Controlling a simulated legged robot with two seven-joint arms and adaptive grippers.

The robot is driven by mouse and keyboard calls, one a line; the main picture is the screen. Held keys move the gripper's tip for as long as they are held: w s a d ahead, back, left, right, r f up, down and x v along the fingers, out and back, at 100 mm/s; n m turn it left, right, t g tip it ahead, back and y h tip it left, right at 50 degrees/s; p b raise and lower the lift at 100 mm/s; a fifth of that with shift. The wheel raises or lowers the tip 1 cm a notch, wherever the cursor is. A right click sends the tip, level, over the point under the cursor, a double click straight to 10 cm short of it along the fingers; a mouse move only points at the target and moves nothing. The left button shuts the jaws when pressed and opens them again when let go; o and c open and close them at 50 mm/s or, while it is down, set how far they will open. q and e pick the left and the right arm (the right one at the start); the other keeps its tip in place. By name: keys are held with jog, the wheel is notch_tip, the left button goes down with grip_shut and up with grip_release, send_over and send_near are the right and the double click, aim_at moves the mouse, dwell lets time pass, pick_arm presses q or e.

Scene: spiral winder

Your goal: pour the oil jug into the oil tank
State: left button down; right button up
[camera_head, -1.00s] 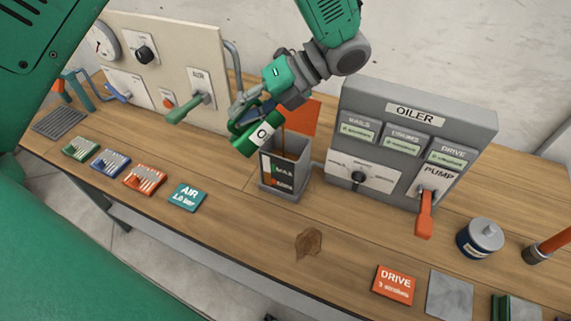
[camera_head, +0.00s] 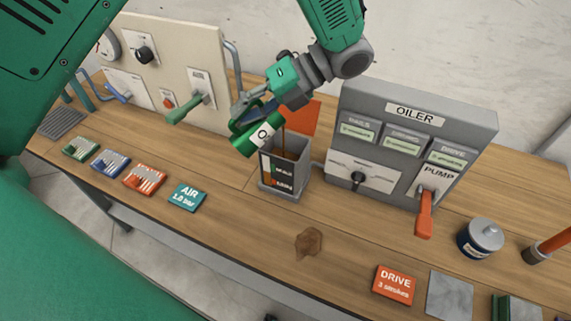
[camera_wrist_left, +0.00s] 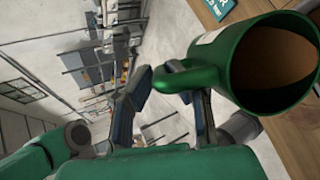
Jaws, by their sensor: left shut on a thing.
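The green oil jug (camera_head: 250,143) with a white label is tipped far over above the oil tank (camera_head: 298,176), a grey open-topped box with a dark gauge on its front. A thin brown stream (camera_head: 283,143) runs down into the tank's opening. My left gripper (camera_head: 243,117) is shut on the jug's handle. In the left wrist view the jug (camera_wrist_left: 235,68) shows its round mouth with brown inside, and the gripper fingers (camera_wrist_left: 168,92) are at its handle. The tank's inside is mostly hidden. I do not see my right gripper.
The grey oiler box (camera_head: 410,135) with a red pump lever (camera_head: 425,213) stands right of the tank. An orange panel (camera_head: 302,115) is behind it. A brown stain (camera_head: 309,242) marks the bench in front. Coloured cards (camera_head: 187,196) lie along the front edge.

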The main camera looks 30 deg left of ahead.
dwell(0.6)
pick_arm(q)
jog(key=shift+w+d+g+y, duration=0.15)
jog(key=shift+w+g+y, duration=0.2)
jog(key=shift+g, duration=0.15)
dwell(1.3)
jog(key=shift+w+d+f+y, duration=0.15)
jog(key=shift+w+y, duration=0.1)
jog(key=shift+w, duration=0.05)
jog(key=shift+s, duration=0.1)
jog(key=shift+f+g, duration=0.1)
jog(key=shift+g, duration=0.3)
dwell(1.0)
jog(key=shift+w+d+m, duration=0.1)
jog(key=shift+w+m, duration=0.1)
jog(key=shift+m, duration=0.1)
jog(key=shift+w, duration=0.15)
